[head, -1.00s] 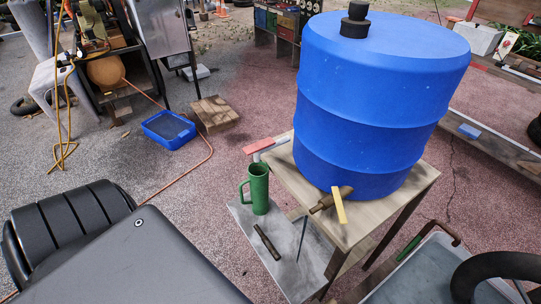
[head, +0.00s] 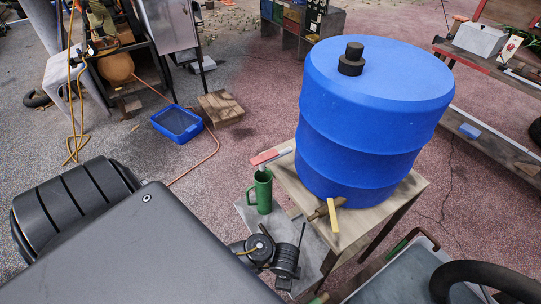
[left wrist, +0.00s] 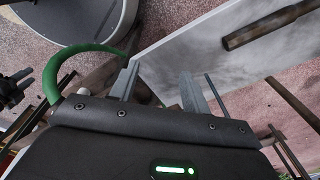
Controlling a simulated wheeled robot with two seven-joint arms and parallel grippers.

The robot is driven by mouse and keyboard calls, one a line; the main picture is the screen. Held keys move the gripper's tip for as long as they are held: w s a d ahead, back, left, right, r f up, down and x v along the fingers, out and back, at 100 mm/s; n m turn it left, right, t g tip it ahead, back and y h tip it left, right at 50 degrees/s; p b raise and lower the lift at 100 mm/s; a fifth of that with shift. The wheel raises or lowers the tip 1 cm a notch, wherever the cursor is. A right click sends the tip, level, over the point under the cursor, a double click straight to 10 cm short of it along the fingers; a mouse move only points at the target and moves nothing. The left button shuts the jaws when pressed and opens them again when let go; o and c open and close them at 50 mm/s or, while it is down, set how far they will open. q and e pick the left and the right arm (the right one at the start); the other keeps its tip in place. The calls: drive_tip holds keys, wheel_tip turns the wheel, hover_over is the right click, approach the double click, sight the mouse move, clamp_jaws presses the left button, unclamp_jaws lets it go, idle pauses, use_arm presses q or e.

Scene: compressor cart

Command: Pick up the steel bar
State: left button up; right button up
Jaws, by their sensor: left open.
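The steel bar, a dark round bar (left wrist: 272,24), lies on a flat grey slab (left wrist: 215,50) in the upper right of the left wrist view. In the head view my left arm covers the place on the low slab (head: 322,262) where it lies. My left gripper (left wrist: 160,88) is open and empty. Its two grey fingers are apart near the slab's near edge, below and left of the bar in the picture. The left fingers cannot be made out in the head view. My right gripper does not show.
A green mug (head: 261,192) stands on the slab beside my arm, near a thin upright rod (head: 302,234). A wooden table (head: 375,222) with a large blue barrel (head: 370,120) stands just behind. A grey tub (head: 400,276) is at lower right. A green curved piece (left wrist: 75,62) is beside my left gripper.

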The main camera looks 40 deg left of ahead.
use_arm(q)
drive_tip(key=w+a+r+m+y+p, duration=0.3)
drive_tip(key=w+a+r+m+y, duration=0.2)
drive_tip(key=w+a+m, duration=0.3)
drive_tip(key=shift+m, duration=0.7)
drive_tip(key=b+x, duration=0.1)
drive_tip(key=x, duration=0.1)
drive_tip(key=b+x, duration=0.2)
drive_tip(key=s+b+x, duration=0.1)
drive_tip(key=b+x, duration=0.1)
drive_tip(key=shift+a+r, duration=0.15)
drive_tip(key=shift+a, duration=0.25)
drive_tip(key=shift+a+f+t+b, duration=0.15)
drive_tip(key=shift+f+t+b, duration=0.15)
drive_tip(key=shift+f, duration=0.05)
drive_tip(key=b+x, duration=0.2)
drive_tip(key=x, duration=0.2)
drive_tip(key=shift+a+f+b, duration=0.15)
drive_tip(key=shift+b, duration=0.2)
clamp_jaws()
